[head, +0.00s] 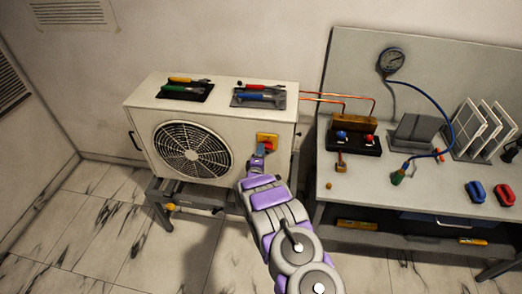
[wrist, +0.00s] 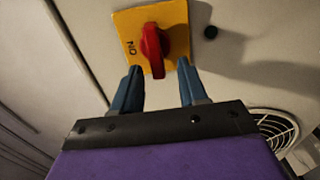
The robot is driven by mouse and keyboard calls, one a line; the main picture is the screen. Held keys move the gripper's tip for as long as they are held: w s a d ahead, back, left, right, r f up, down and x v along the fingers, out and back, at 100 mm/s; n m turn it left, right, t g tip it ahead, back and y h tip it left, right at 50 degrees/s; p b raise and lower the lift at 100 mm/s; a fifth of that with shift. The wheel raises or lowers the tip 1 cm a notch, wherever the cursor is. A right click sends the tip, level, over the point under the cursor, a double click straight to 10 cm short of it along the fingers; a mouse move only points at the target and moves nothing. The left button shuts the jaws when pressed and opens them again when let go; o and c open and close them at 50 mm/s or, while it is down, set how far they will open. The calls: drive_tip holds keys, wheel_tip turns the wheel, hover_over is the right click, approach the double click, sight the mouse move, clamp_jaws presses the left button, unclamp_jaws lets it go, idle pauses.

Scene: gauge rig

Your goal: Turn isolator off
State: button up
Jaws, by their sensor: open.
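The isolator is a yellow plate (head: 267,136) with a red rotary knob on the right part of the outdoor unit's front. In the wrist view the yellow plate (wrist: 127,23) carries the red knob (wrist: 152,48), and the letters "ON" read sideways on its left. My gripper (wrist: 160,82) is open, its two blue fingers pointing at the plate, one on each side of the knob's lower end. In the head view my gripper (head: 260,152) is in front of the isolator and partly hides the knob. Whether the fingers touch the plate cannot be told.
The white outdoor unit (head: 140,124) with a fan grille (head: 190,150) stands on a metal frame. Pliers-like tools (head: 185,87) lie on dark mats on top. To the right is a bench (head: 350,190) with a manifold (head: 352,135), gauge (head: 391,60) and copper pipes (head: 340,97).

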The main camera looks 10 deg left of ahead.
drive_tip(key=s+a, duration=0.1)
drive_tip(key=s, duration=1.4)
drive_tip(key=shift+p, duration=0.4)
wheel_tip(320, 180, up, 6)
drive_tip(key=w+d+m+g+y+b, duration=0.1)
drive_tip(key=w+d+m+g, duration=0.15)
drive_tip(key=m+g, duration=0.3)
drive_tip(key=s+d+r+m+g+y+b, duration=0.2)
drive_tip(key=s+d+r+m+g, duration=0.3)
drive_tip(key=s+r, duration=0.45)
drive_tip(key=s+d+r+m+g, duration=0.2)
drive_tip(key=s+d, duration=0.4)
drive_tip(key=s, duration=0.6)
drive_tip(key=s+d+r+m+g+h+b, duration=0.1)
drive_tip(key=s+d+r+m+g, duration=0.2)
drive_tip(key=s, duration=1)
drive_tip(key=s+d+r+m+g+h+b, duration=0.1)
drive_tip(key=s+d+r+m+g, duration=0.1)
drive_tip(key=s+d, duration=0.7)
drive_tip(key=s+r+g, duration=0.1)
drive_tip(key=s+g, duration=0.1)
drive_tip(key=s, duration=0.2)
drive_tip(key=shift+s+r, duration=0.2)
drive_tip(key=shift+s, duration=0.05)
